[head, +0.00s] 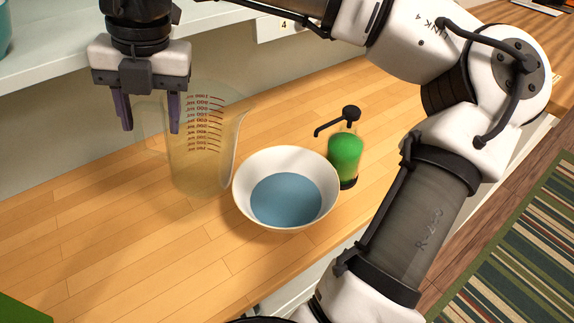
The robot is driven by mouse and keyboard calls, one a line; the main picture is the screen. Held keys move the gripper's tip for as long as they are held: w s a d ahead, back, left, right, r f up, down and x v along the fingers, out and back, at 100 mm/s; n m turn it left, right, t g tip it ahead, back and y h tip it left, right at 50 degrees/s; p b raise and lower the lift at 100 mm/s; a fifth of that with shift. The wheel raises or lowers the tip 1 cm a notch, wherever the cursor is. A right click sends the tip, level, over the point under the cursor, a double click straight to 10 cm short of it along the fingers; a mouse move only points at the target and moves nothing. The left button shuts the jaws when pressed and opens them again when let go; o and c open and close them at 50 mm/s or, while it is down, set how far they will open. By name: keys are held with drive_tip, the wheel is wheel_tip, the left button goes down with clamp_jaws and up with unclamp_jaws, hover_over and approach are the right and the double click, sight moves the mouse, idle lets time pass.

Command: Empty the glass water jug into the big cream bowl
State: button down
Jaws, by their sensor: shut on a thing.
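The glass water jug (204,142) is clear, with red measuring marks, and is upright at the left of the counter. I see no water in it. My gripper (149,130) is at the jug's upper left, fingers pointing down, shut on the jug at its handle side; the faint glass makes the exact contact hard to see. I cannot tell whether the jug's base touches the counter. The big cream bowl (246,203) stands just right of the jug and holds blue water well below its rim.
A green soap bottle with a black pump (345,152) stands right behind the bowl. A pale shelf (50,55) overhangs the back left. My arm crosses the right side.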

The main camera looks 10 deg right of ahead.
sight(131, 109)
drive_tip(key=shift+a+r+h, duration=0.3)
drive_tip(key=shift+a+h, duration=0.1)
drive_tip(key=shift+a, duration=0.15)
drive_tip(key=shift+s+a+r, duration=0.2)
drive_tip(key=shift+w+a+r+h+p, duration=0.1)
drive_tip(key=shift+a+r+h+p, duration=0.15)
drive_tip(key=shift+r+h+p, duration=0.7)
drive_tip(key=shift+w+f, duration=0.1)
drive_tip(key=shift+f, duration=0.75)
drive_tip(key=shift+a, duration=0.15)
drive_tip(key=shift+r+p, duration=0.3)
drive_tip(key=shift+r, duration=0.35)
wheel_tip(131, 109, up, 3)
drive_tip(key=shift+f+p, duration=0.1)
drive_tip(key=shift+p, duration=1.05)
